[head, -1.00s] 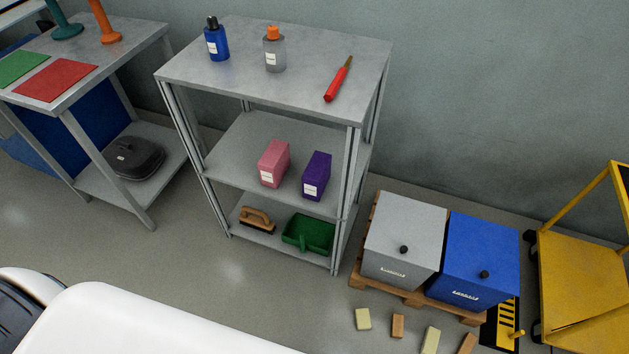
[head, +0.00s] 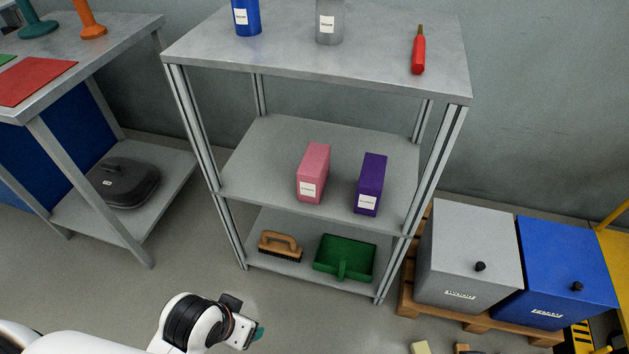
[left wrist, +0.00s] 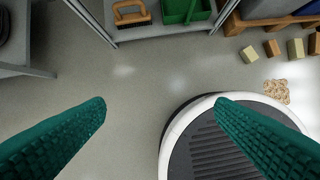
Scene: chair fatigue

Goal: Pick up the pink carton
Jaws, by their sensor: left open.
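The pink carton (head: 313,172) stands upright on the middle shelf of the grey shelf unit, with a white label low on its front. A purple carton (head: 370,184) stands just to its right, with a gap between them. My left gripper (head: 258,333) shows at the bottom of the head view, in front of and below the shelves, well apart from the carton. In the left wrist view my left gripper's green fingers (left wrist: 160,108) are wide apart with only floor and my base between them. The right gripper is not seen.
The shelf unit's top (head: 320,62) carries bottles and a red tool (head: 418,50). A brush (head: 281,246) and green dustpan (head: 345,258) lie on the bottom shelf. A grey bin (head: 470,256) and blue bin (head: 556,272) stand right. A workbench (head: 110,62) stands left.

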